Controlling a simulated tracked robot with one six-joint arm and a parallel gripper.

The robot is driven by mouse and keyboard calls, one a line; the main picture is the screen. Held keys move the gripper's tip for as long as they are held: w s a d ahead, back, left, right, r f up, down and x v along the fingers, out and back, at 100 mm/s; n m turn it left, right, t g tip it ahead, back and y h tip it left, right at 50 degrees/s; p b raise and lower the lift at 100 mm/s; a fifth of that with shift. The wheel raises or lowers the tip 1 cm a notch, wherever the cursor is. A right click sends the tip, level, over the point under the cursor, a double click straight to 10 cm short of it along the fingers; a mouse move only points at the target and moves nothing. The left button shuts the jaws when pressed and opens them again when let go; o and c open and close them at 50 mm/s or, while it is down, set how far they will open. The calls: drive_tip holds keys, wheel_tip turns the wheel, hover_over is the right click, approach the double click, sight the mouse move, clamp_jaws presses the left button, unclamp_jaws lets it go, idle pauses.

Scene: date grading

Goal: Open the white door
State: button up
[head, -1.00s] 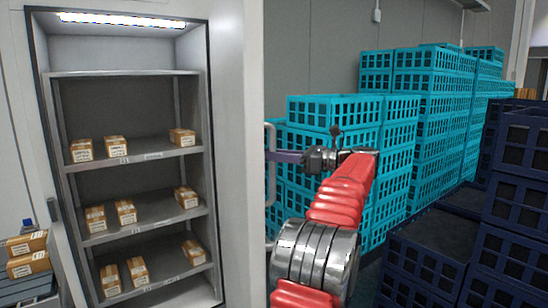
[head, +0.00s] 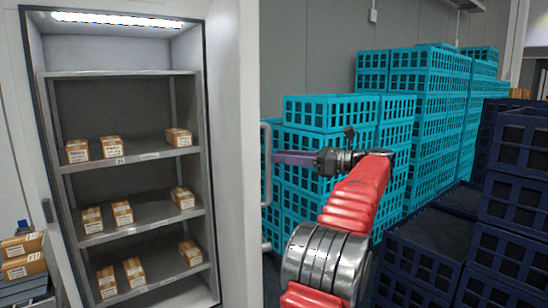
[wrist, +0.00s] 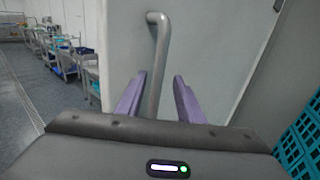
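The white door (head: 237,150) stands open, swung out beside a lit cabinet with shelves inside. Its grey bar handle (head: 266,185) is on the right side of the door in the head view. In the wrist view the handle (wrist: 158,60) runs down the pale door face (wrist: 215,50). My gripper (head: 276,157), with purple fingers, is just right of the handle in the head view. In the wrist view my gripper (wrist: 160,76) has its fingers apart, the bar showing between them, nearer the left one. The bar's lower end is hidden behind my gripper.
Stacked turquoise crates (head: 330,112) stand behind and right of my gripper. Dark blue crates (head: 515,210) are at the right. Small boxes sit on the cabinet shelves (head: 130,158). In the wrist view, clear floor (wrist: 30,75) and carts (wrist: 62,55) lie to the left.

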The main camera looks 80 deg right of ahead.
drive_tip(key=s+a, duration=0.1)
drive_tip(key=s, duration=0.8)
drive_tip(key=shift+a, duration=0.25)
